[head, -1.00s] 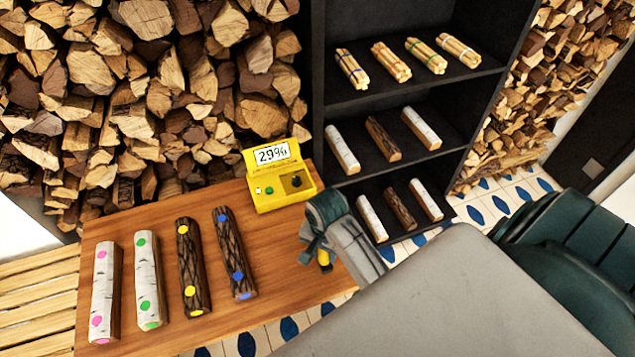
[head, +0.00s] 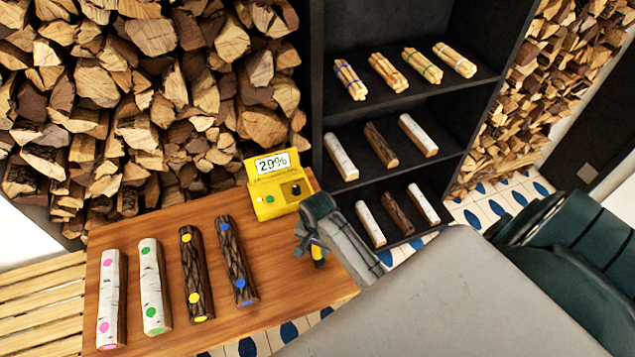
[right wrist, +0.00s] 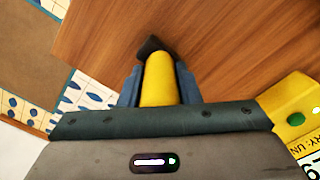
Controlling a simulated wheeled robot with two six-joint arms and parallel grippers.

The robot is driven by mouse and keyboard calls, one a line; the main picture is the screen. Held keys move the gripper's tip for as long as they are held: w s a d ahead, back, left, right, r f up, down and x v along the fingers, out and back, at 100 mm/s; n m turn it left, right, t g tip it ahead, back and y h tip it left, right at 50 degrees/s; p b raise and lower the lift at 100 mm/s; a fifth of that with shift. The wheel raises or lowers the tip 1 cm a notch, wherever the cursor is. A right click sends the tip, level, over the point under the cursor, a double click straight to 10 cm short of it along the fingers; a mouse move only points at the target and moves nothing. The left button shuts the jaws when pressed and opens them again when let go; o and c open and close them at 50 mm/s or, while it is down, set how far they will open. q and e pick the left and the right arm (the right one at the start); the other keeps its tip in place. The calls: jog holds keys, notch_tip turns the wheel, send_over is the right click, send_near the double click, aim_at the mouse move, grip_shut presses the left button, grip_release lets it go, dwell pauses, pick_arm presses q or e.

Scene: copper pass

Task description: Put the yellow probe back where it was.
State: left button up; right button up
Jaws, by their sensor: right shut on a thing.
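The yellow probe (right wrist: 158,80) has a dark tip and is held between the fingers of my right gripper (right wrist: 160,88). In the head view the right gripper (head: 308,240) is above the right part of the wooden table, and only a little of the probe (head: 318,253) shows beneath it. The yellow meter (head: 276,186) stands at the table's back edge, just left of and behind the gripper. Its display reads about 29%, and it has a green button and a dark round opening on the right. My left gripper is not in view.
Several logs with coloured dots lie on the wooden table (head: 225,320), including a blue-dotted log (head: 236,262) nearest the gripper. A dark shelf (head: 395,170) with bundles and logs stands behind on the right. Stacked firewood (head: 130,100) fills the back.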

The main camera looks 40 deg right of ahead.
jog(key=o, duration=1)
jog(key=shift+f, duration=0.1)
notch_tip(320, 180, up, 8)
jog(key=b, duration=0.2)
jog(key=shift+w+f+b, duration=0.1)
jog(key=shift+f+b, duration=0.1)
jog(key=shift+b, duration=0.15)
notch_tip(320, 180, up, 4)
jog(key=shift+f+p, duration=0.15)
jog(key=shift+p, duration=0.7)
jog(key=shift+r+p, duration=0.5)
jog(key=shift+p, duration=0.05)
